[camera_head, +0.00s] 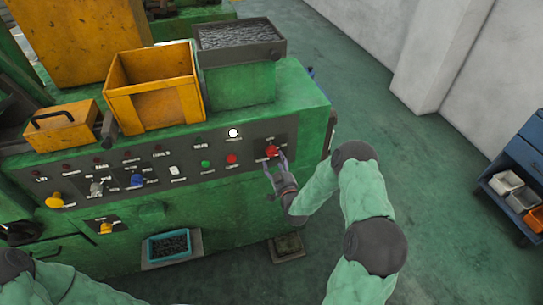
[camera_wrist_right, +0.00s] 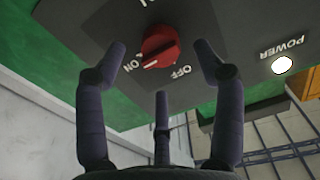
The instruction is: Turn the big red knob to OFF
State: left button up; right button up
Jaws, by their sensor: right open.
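The big red knob (camera_head: 271,151) is at the right end of the dark control panel on the green machine. It also shows in the right wrist view (camera_wrist_right: 160,46), with labels ON and OFF beside it. Its white pointer mark is on the side of the ON label. My right gripper (camera_head: 276,162) is at the knob in the head view. In the wrist view the right gripper (camera_wrist_right: 161,70) is open, its fingers spread to both sides of the knob and a third finger below. I cannot tell if any finger touches it. My left gripper is not in view.
A lit white POWER lamp (camera_wrist_right: 282,65) sits beside the knob; it also shows in the head view (camera_head: 233,133). The panel carries a red button (camera_head: 232,159), a green button (camera_head: 206,163) and a yellow knob (camera_head: 55,200). A blue cart (camera_head: 525,155) stands far right. The green floor between is clear.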

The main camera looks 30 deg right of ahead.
aim_at(274, 156)
jog(key=shift+x, duration=2.4)
